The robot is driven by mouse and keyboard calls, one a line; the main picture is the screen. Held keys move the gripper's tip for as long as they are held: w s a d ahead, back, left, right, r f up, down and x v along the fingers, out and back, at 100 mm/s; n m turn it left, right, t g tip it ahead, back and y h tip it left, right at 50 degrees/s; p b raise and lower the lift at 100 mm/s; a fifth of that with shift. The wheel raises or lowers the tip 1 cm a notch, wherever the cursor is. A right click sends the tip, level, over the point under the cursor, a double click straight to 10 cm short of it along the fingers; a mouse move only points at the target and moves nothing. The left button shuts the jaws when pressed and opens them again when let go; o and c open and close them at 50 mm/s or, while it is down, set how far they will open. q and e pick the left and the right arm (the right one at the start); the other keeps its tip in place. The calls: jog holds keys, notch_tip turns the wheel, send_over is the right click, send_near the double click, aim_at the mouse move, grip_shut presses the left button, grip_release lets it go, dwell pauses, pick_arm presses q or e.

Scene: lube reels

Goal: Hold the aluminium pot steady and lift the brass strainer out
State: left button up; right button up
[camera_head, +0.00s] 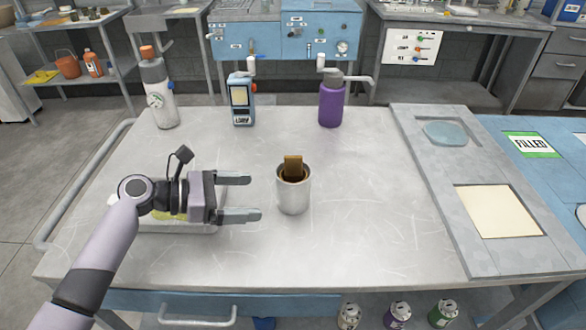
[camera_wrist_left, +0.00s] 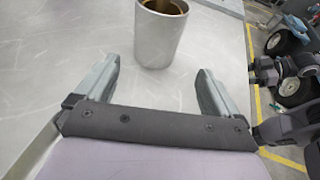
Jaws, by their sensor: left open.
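The aluminium pot (camera_head: 293,197) stands upright near the middle of the grey table. The brass strainer (camera_head: 293,166) sits inside it, with a flat brass tab standing above the rim. My left gripper (camera_head: 248,198) is open and empty, to the left of the pot, with its fingers pointing toward it and a gap between. In the left wrist view the pot (camera_wrist_left: 158,42) is ahead of the open fingers, and brass shows inside its mouth.
A grey bottle (camera_head: 158,95), a blue labelled device (camera_head: 241,102) and a purple pump bottle (camera_head: 331,104) stand along the table's back. A light tray (camera_head: 200,229) lies under my left gripper. A raised panel (camera_head: 430,180) is on the right. Table right of the pot is clear.

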aim_at(277, 193)
pick_arm(q)
jog(key=shift+w, duration=0.4)
jog(key=shift+w+d+f, duration=0.15)
jog(key=shift+d+f, duration=0.05)
jog(key=shift+d, duration=0.45)
jog(key=b+x, duration=0.4)
jog(key=shift+w+d+f, duration=0.1)
jog(key=shift+d+f, duration=0.15)
jog(key=shift+f, duration=0.05)
jog(key=shift+w+d, duration=0.15)
jog(key=shift+d, duration=0.35)
jog(key=shift+w+d, duration=0.15)
jog(key=shift+d, duration=0.35)
jog(key=shift+x, duration=0.9)
pick_arm(e)
jog(key=shift+w+f, duration=0.15)
jog(key=shift+f, duration=0.8)
jog(key=shift+w+f, duration=0.1)
jog(key=shift+f, duration=0.8)
pick_arm(q)
jog(key=shift+f, duration=0.1)
jog(key=c, duration=0.6)
jog(key=shift+c, duration=0.2)
